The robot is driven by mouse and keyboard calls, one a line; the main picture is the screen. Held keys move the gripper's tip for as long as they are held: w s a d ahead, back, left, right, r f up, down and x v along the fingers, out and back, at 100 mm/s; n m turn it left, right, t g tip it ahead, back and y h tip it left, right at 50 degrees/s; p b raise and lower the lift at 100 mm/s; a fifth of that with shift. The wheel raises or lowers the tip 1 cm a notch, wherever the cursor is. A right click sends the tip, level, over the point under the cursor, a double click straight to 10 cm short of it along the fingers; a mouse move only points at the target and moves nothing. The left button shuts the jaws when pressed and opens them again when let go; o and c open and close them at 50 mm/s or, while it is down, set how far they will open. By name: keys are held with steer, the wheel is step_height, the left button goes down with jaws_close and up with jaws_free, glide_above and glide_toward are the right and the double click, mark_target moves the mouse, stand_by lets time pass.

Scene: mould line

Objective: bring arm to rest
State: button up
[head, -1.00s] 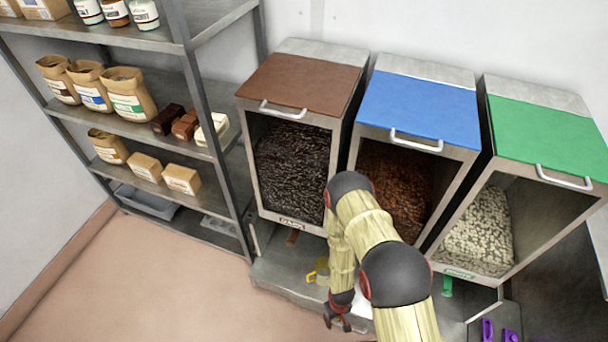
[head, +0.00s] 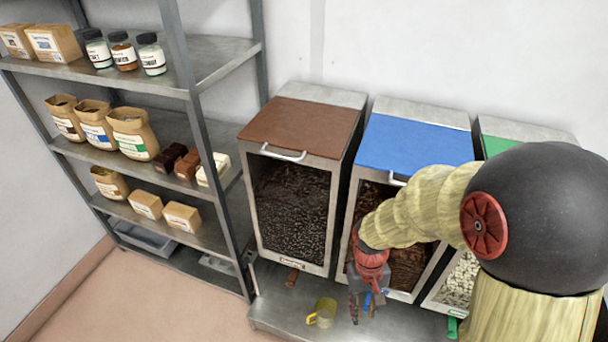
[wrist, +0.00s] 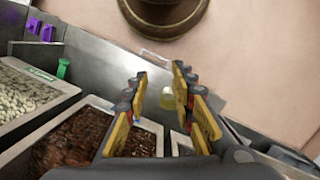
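My gripper (head: 362,303) hangs with its fingers downward in front of the blue-lidded bin (head: 417,145), above the steel ledge (head: 285,315). In the wrist view the two yellow-padded fingers (wrist: 160,76) stand apart with nothing held between them. My arm bends across the right side of the head view and hides much of the blue-lidded and green-lidded bins. A clear cup with a yellow handle (head: 322,313) stands on the ledge left of my gripper; it also shows beyond the fingers in the wrist view (wrist: 166,98).
The brown-lidded bin (head: 295,130) holds dark pieces. The green-lidded bin (head: 500,135) is mostly hidden. A green handle (wrist: 63,68) and purple items (wrist: 40,28) lie beyond. A steel shelf rack (head: 210,60) with bags, boxes and jars stands left; floor before it is clear.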

steer(key=s+d+r+t, duration=0.1)
steer(key=s+r+t, duration=0.1)
steer(key=r, duration=0.7)
steer(key=s+d+r+m+t, duration=0.1)
steer(key=s+r+t, duration=0.1)
steer(key=r, duration=0.8)
steer(key=s+d+r+t+p, duration=0.1)
steer(key=s+r+t, duration=0.1)
steer(key=r, duration=0.7)
steer(key=shift+s+d+r+m+t, duration=0.25)
steer(key=shift+r+m+t, duration=0.05)
steer(key=shift+t, duration=0.6)
steer(key=shift+a, duration=0.1)
